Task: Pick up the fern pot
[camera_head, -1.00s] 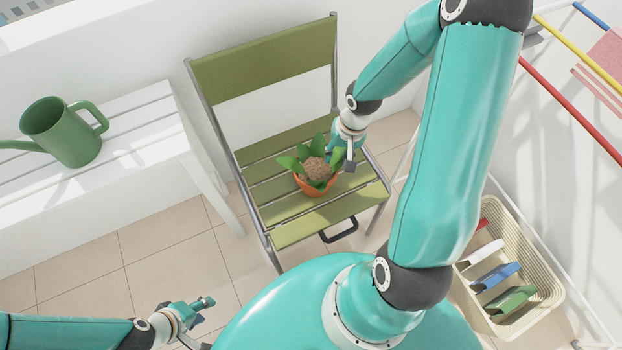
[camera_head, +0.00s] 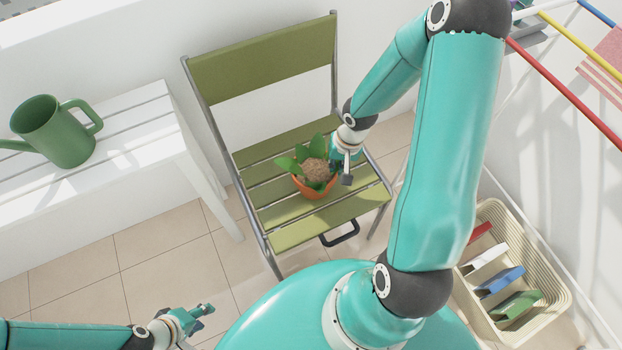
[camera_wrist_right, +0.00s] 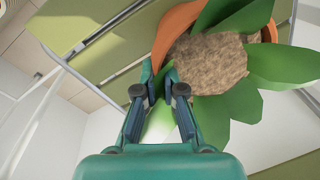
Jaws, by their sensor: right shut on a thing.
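The fern pot (camera_head: 313,189) is an orange pot with brown soil and broad green leaves. It is on the seat of the green folding chair (camera_head: 290,222). My right gripper (camera_head: 341,172) is at the pot's right side. In the right wrist view, the gripper (camera_wrist_right: 160,92) is shut on the near rim of the fern pot (camera_wrist_right: 172,38), with a leaf between and below the fingers. I cannot tell whether the pot is clear of the seat. My left gripper (camera_head: 200,312) is low at the left, away from the chair, its fingers too small to read.
A green watering can (camera_head: 58,135) stands on a white slatted bench (camera_head: 130,120) at the left. A cream basket (camera_head: 470,313) with several coloured items is at the lower right. A rack with coloured bars (camera_head: 565,85) is at the upper right. Tiled floor lies open between bench and chair.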

